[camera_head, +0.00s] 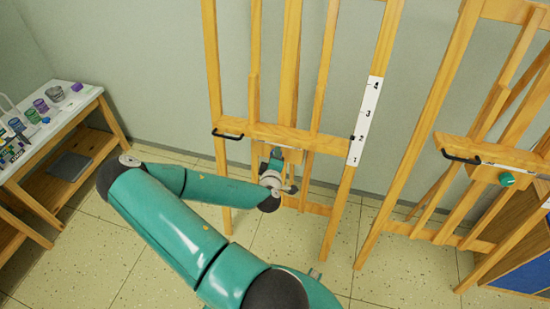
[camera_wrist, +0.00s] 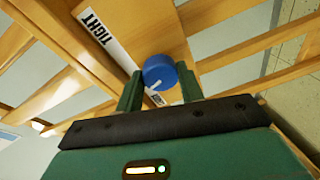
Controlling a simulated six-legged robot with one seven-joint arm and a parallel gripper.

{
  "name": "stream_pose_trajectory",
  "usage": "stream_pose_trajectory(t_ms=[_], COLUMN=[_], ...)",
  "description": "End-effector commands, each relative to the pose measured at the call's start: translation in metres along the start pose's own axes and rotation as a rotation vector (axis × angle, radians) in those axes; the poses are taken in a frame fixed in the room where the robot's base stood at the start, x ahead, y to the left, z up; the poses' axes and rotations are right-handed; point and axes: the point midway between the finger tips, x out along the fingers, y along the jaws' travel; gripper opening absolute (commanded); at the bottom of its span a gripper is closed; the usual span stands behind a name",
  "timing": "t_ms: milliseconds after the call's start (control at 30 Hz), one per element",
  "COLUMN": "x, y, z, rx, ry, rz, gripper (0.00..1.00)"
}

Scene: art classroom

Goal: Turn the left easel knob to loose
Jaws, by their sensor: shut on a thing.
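The left easel (camera_head: 291,70) is a wooden frame against the wall, with a crossbar at mid height. Its blue knob (camera_wrist: 162,68) shows in the wrist view, with a white mark on its face pointing down and left. A white label (camera_wrist: 85,28) beside it reads TIGHT at its upper end; its lower end is partly hidden behind the knob and finger, so the word there is unreadable. My gripper (camera_wrist: 160,84) is shut on the blue knob, one green finger on each side. In the head view my gripper (camera_head: 277,156) is just below the crossbar and hides the knob.
A second easel (camera_head: 420,150) stands at the right with a green knob (camera_head: 507,180). A numbered white scale (camera_head: 365,122) runs up the left easel's right leg. A white-topped table (camera_head: 50,120) with jars is at the far left. Tiled floor lies open between them.

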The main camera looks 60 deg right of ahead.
Motion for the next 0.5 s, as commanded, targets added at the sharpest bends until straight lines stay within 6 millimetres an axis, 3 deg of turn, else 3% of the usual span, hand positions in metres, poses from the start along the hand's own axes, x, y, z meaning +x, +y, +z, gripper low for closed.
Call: stream_pose_trajectory(t_ms=[500], x=[-0.001], y=[0.0013], z=[-0.0003], rx=[-0.468], ry=[-0.031], rz=[-0.081], gripper=[0.15])
